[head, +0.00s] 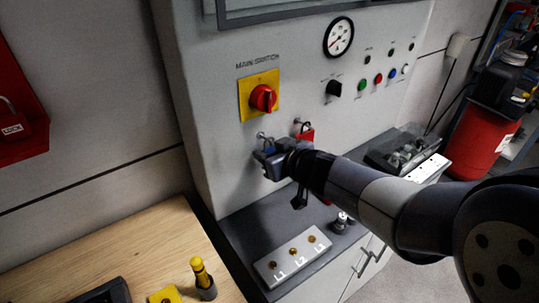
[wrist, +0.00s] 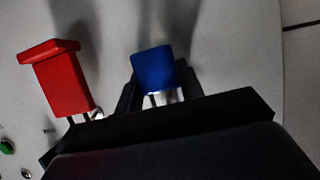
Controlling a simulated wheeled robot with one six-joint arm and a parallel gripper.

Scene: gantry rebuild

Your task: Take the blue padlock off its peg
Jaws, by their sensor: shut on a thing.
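The blue padlock (wrist: 153,69) is between the fingers of my gripper (wrist: 158,92) in the wrist view, with its shackle partly showing. In the head view only a small blue part of the padlock (head: 269,148) shows beside my gripper (head: 266,158), which is shut on it close to the panel face below the main switch. A peg end (head: 261,135) shows just above the padlock. Whether the shackle still hangs on the peg is hidden.
A red padlock (wrist: 62,82) hangs right beside my gripper; it also shows in the head view (head: 305,135). The red and yellow main switch (head: 262,97) is above. Below is a ledge with a terminal block (head: 292,258). A wooden bench (head: 130,255) stands at lower left.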

